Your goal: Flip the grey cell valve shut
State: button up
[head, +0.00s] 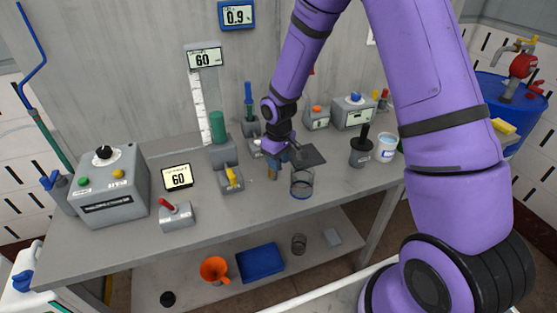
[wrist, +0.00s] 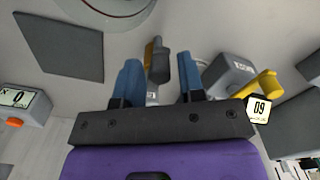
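A small valve with a dark grey handle (wrist: 160,66) and a brass-coloured part (wrist: 149,54) shows between my fingers in the wrist view; I take it for the grey cell valve. In the head view only a brass-coloured bit (head: 272,174) shows below my gripper (head: 276,158). My gripper also shows in the wrist view (wrist: 159,60), its two blue fingers spread wide. There is a gap on both sides of the handle, and no contact is visible. Its exact lever angle is hard to tell. A clear glass cylinder (head: 302,186) stands just right of it.
A grey box with a yellow lever (head: 231,178) stands close to the left; its lever (wrist: 258,84) is near my right finger in the wrist view. A dark square pad (wrist: 60,42) lies nearby. A red-lever box (head: 177,214) and black-handled pot (head: 361,150) stand further off.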

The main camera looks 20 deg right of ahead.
grip_shut()
jog(key=shift+a+m, duration=0.25)
jog(key=shift+m, duration=0.45)
jog(key=shift+o, duration=1.3)
grip_release()
jog(key=shift+r, duration=0.1)
notch_tip(320, 180, up, 11)
